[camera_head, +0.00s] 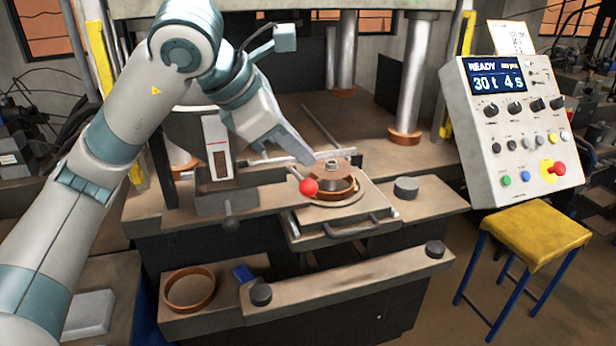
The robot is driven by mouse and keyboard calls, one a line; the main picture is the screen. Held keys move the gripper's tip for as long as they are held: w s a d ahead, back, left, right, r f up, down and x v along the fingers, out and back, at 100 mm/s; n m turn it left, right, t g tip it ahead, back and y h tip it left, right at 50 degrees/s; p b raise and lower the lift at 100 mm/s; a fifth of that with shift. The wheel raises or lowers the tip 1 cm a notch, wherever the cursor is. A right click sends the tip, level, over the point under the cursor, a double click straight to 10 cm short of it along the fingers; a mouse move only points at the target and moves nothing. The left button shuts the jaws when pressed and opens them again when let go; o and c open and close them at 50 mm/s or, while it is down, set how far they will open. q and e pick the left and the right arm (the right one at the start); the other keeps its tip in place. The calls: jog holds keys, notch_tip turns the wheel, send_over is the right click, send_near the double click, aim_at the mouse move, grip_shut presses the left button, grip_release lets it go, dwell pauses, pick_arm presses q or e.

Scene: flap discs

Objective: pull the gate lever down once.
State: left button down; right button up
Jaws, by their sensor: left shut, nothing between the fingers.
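A short metal lever with a red ball knob (309,187) shows in the head view, in front of the round mould (340,187). Its rod runs up and left from the knob; no label marks it as the gate lever. My left gripper (311,160) is shut and empty, its tips just above the red knob in the picture. I cannot tell whether they touch the lever. My right gripper is out of view.
The mould sits on a sliding plate with a front handle (350,229). A dark cylinder (406,187) stands to its right. A control panel (520,125) reading READY and a yellow stool (535,236) are at right. A copper ring (189,290) lies on the lower shelf.

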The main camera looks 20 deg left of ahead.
pick_arm(q)
jog(key=r, duration=0.1)
jog(key=r+p, duration=0.1)
jog(key=r, duration=0.1)
jog(key=w+r, duration=0.1)
jog(key=shift+a+r+p, duration=0.2)
jog(key=shift+a+p, duration=0.1)
jog(key=shift+p, duration=0.1)
dwell(0.5)
